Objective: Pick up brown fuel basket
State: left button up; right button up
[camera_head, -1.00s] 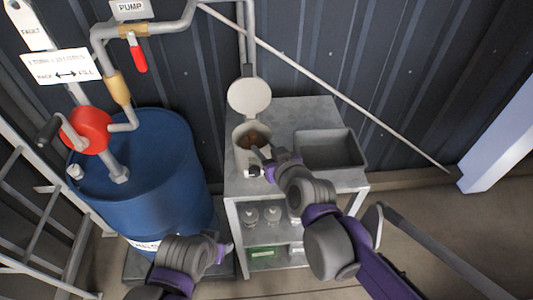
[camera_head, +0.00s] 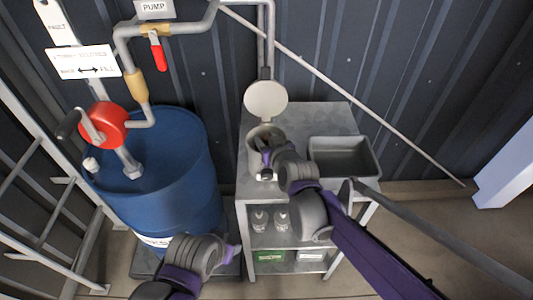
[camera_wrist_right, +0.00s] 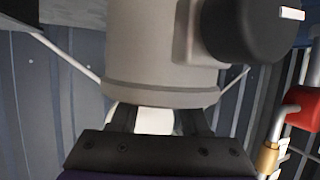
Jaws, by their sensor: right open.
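The brown fuel basket (camera_head: 267,136) is inside the grey canister (camera_head: 254,157) on the metal cart; only a little brown shows past my gripper. The canister's round lid (camera_head: 266,101) stands open behind it. My right gripper (camera_head: 266,155) is open at the canister's mouth, in front of the basket. The right wrist view looks upside down: the canister wall (camera_wrist_right: 160,55) and its black knob (camera_wrist_right: 255,28) fill it, and my fingers go behind the rim. Whether they touch the basket is hidden. My left gripper (camera_head: 232,252) is low in front of the blue drum, its fingers unclear.
A grey open tray (camera_head: 343,157) stands right of the canister on the cart (camera_head: 325,115). Bottles (camera_head: 281,220) stand on the shelf below. The blue drum (camera_head: 165,165) with a red pump (camera_head: 104,123) is at left. A pole crosses the wall behind.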

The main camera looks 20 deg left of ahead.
grip_shut()
dwell(1.4)
